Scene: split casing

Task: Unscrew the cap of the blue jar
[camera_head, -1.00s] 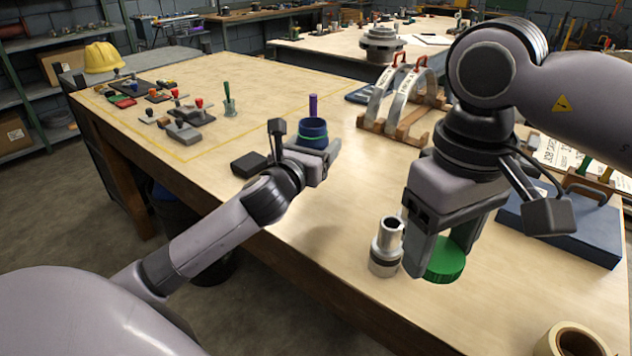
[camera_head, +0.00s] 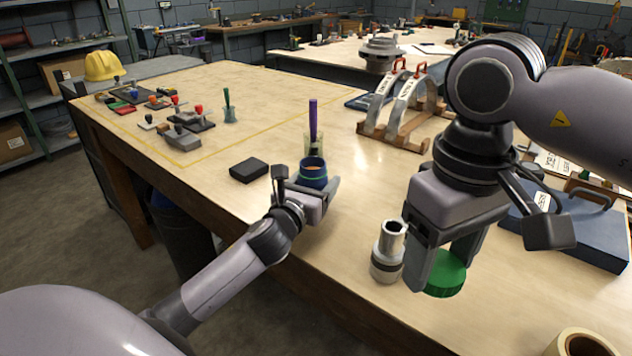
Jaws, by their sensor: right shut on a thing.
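The blue jar (camera_head: 313,176) has an open mouth with something orange-brown visible inside. It is upright between the fingers of my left gripper (camera_head: 315,192), which is shut on it near the table's front edge. Most of the jar's lower part is hidden by the gripper. The green cap (camera_head: 446,276) is apart from the jar, at the right. My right gripper (camera_head: 445,270) points down and is shut on the cap, with a finger covering its left side. I cannot tell whether the cap touches the table.
A metal cylinder piece (camera_head: 388,256) stands just left of the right gripper. A clear holder with a purple-handled tool (camera_head: 313,122) stands behind the jar. A black box (camera_head: 249,170) lies left. Curved metal parts on a wooden stand (camera_head: 393,138) are behind. A tape roll (camera_head: 580,343) is front right.

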